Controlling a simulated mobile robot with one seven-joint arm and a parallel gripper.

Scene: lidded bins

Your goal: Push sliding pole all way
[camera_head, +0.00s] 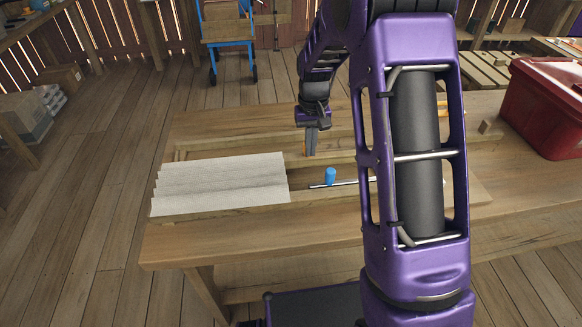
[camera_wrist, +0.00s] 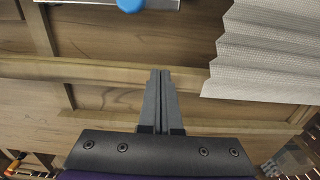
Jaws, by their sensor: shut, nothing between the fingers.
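The sliding pole (camera_head: 350,183) is a thin metal rod lying left to right in the wooden frame on the bench. A blue upright knob (camera_head: 330,177) stands near its left end; my arm hides its right part. In the wrist view, the knob (camera_wrist: 130,4) and a strip of the pole (camera_wrist: 165,5) show at the top edge. My gripper (camera_head: 310,153) points down, shut and empty, above the frame, behind and slightly left of the knob. In the wrist view, its fingertips (camera_wrist: 160,72) are together and apart from the pole and knob.
A white pleated sheet (camera_head: 220,183) covers the left part of the frame, close to the pole's left end. A wooden rail (camera_wrist: 90,70) runs under my fingertips. A red bin (camera_head: 548,105) stands at the bench's right. A blue cart (camera_head: 227,38) stands behind.

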